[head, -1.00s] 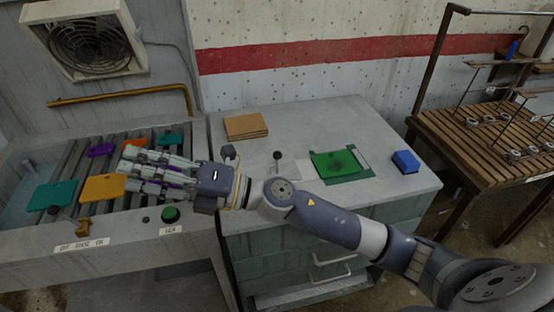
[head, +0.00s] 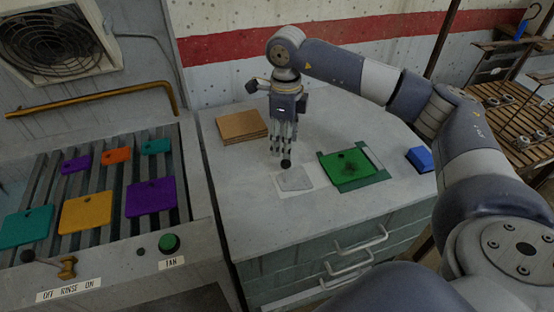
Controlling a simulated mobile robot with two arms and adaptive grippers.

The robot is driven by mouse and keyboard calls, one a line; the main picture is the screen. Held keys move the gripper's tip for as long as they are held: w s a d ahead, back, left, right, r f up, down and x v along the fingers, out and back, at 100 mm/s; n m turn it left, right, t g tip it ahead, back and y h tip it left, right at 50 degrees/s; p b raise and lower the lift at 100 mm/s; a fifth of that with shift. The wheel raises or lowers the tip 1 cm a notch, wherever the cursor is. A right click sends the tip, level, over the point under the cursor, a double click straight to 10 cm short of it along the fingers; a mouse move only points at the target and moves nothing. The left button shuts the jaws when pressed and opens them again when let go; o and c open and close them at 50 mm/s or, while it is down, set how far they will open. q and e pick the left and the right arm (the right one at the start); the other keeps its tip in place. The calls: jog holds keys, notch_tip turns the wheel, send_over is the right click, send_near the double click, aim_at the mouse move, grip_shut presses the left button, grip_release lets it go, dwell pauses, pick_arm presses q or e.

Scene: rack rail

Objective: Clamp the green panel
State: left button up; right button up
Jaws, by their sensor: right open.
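The green panel (head: 350,168) lies flat on the grey cabinet top, over a dark green outline (head: 375,154), with a dark smudge on its face. To its left, a small black knob (head: 286,163) shows beside a pale square plate (head: 295,180). My right gripper (head: 283,148) points down just above the knob, left of the green panel. It is open with nothing seen between its fingers; whether it touches the knob I cannot tell. My left gripper is out of view.
Brown boards (head: 242,125) lie at the back left of the cabinet top, and a blue block (head: 421,159) at the right. A slatted rack at left holds several coloured panels, including a purple one (head: 151,197). A green button (head: 169,242) sits on its front.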

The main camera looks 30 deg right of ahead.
aim_at(287, 161)
jog(key=shift+s+f+p, duration=0.4)
jog(key=shift+s+f, duration=0.35)
jog(key=shift+f, duration=0.25)
notch_tip(287, 161, down, 3)
jog(key=shift+f+p, duration=0.2)
jog(key=shift+p, duration=0.25)
jog(key=f, duration=0.3)
jog(key=shift+w+a+p, duration=0.1)
jog(key=shift+w+p, duration=0.15)
jog(key=shift+p, duration=0.05)
jog(key=shift+f, duration=0.75)
jog(key=shift+c, duration=0.5)
grip_shut()
jog(key=d, duration=0.2)
jog(key=s+d+b, duration=0.1)
jog(key=d, duration=0.1)
jog(key=d+b, duration=0.1)
jog(key=d, duration=0.2)
jog(key=shift+s+d, duration=0.1)
jog(key=shift+s, duration=0.25)
jog(key=shift+d, duration=0.1)
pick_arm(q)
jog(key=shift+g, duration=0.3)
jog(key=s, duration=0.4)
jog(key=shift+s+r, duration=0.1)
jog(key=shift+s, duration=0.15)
pick_arm(e)
jog(key=shift+r, duration=0.1)
